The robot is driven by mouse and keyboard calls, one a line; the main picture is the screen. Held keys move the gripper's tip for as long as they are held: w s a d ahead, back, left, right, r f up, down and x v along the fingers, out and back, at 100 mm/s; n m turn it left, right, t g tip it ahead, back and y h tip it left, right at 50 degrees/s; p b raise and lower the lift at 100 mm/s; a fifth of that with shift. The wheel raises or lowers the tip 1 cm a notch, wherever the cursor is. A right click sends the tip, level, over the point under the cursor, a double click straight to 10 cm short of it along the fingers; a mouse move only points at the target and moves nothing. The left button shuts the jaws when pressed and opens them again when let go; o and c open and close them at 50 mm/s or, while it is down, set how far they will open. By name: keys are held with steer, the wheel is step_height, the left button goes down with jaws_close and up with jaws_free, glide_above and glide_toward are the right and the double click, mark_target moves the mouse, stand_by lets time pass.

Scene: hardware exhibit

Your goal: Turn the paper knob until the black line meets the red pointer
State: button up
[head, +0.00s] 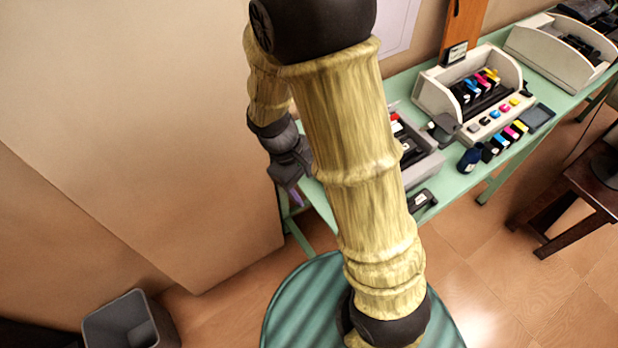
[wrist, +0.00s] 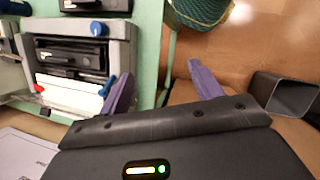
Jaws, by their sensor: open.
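A grey machine (wrist: 125,32) stands on the green table at the upper left of the wrist view. A round blue knob (wrist: 97,28) is on its edge. A small red part (wrist: 38,88) and a blue part (wrist: 107,85) sit by its white section. I cannot tell which part is the paper knob, and no black line can be made out. In the head view the machine (head: 428,166) is partly hidden behind my arm. My gripper (wrist: 161,87) is open and empty, its purple fingers spread, one finger overlapping the machine's edge in the picture. It also shows in the head view (head: 294,195).
The green table (head: 470,182) holds a cream printer (head: 430,92), ink cartridges, a dark blue bottle (head: 470,160) and another cream machine (head: 525,40). A grey bin (head: 100,325) and a wooden stool (head: 580,185) stand on the floor. A wall panel is at left.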

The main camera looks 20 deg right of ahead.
steer(key=w+a+f+n+t+h+b, duration=0.3)
steer(key=a+f+n+t+h, duration=0.1)
steer(key=a+f+n+h, duration=0.2)
steer(key=w+a+f+n+t+h+b, duration=0.3)
steer(key=a+f+n+t+h, duration=0.1)
steer(key=a+f+n+h, duration=0.2)
step_height(320, 180, down, 3)
steer(key=shift+w+a+r+n+h+b, duration=0.1)
steer(key=shift+w+a+n+h+b, duration=0.25)
steer(key=shift+n+h, duration=0.55)
steer(key=shift+s, duration=0.1)
steer(key=p+x, duration=0.1)
steer(key=x, duration=0.5)
steer(key=p+x, duration=0.1)
steer(key=x, duration=0.4)
steer(key=p+x, duration=0.1)
steer(key=x, duration=0.5)
steer(key=shift+w+d+f+p, duration=0.2)
steer(key=shift+d+f+p, duration=0.05)
steer(key=shift+p, duration=0.1)
steer(key=c, duration=1)
